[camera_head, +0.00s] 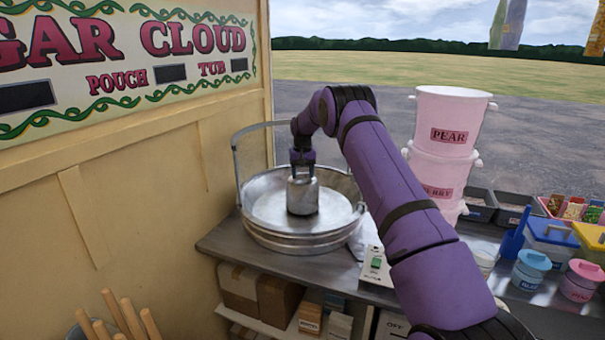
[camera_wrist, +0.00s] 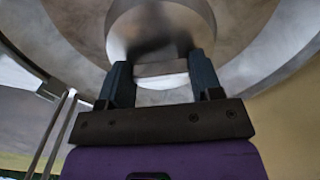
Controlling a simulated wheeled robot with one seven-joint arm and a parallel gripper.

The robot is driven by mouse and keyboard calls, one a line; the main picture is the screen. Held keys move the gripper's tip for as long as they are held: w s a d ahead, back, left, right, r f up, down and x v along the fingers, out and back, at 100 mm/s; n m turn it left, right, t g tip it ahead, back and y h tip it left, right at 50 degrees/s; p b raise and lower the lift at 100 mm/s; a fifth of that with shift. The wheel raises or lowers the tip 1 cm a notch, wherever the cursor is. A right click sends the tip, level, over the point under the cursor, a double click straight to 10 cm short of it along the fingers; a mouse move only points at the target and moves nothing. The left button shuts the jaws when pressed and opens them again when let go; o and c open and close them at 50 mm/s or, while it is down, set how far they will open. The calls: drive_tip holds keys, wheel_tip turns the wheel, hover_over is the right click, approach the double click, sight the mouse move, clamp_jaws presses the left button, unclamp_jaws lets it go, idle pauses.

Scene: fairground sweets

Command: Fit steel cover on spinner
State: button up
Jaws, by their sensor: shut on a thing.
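The steel cover (camera_head: 303,197) is a short grey metal cylinder, upright over the middle of the wide steel bowl. My gripper (camera_head: 302,172) is above it with its fingers pointing down and shut on the handle on its top. In the wrist view my gripper (camera_wrist: 160,70) has one dark finger on each side of this pale handle, and the round cover (camera_wrist: 160,25) is beyond it. The spinner cannot be made out; the cover hides the bowl's centre. I cannot tell whether the cover rests on anything below.
The steel bowl (camera_head: 290,241), with a raised hoop at its back, stands on a metal counter (camera_head: 225,241) beside a cream wall (camera_head: 120,200). Pink tubs (camera_head: 446,122) are stacked at the right. A control box (camera_head: 375,264) stands by the bowl. Small lidded jars (camera_head: 531,270) fill the right side.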

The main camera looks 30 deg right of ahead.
drive_tip(key=shift+f, duration=0.35)
idle(0.8)
drive_tip(key=o, duration=1.6)
drive_tip(key=shift+o, duration=0.2)
drive_tip(key=shift+r, duration=3)
drive_tip(key=shift+r, duration=0.1)
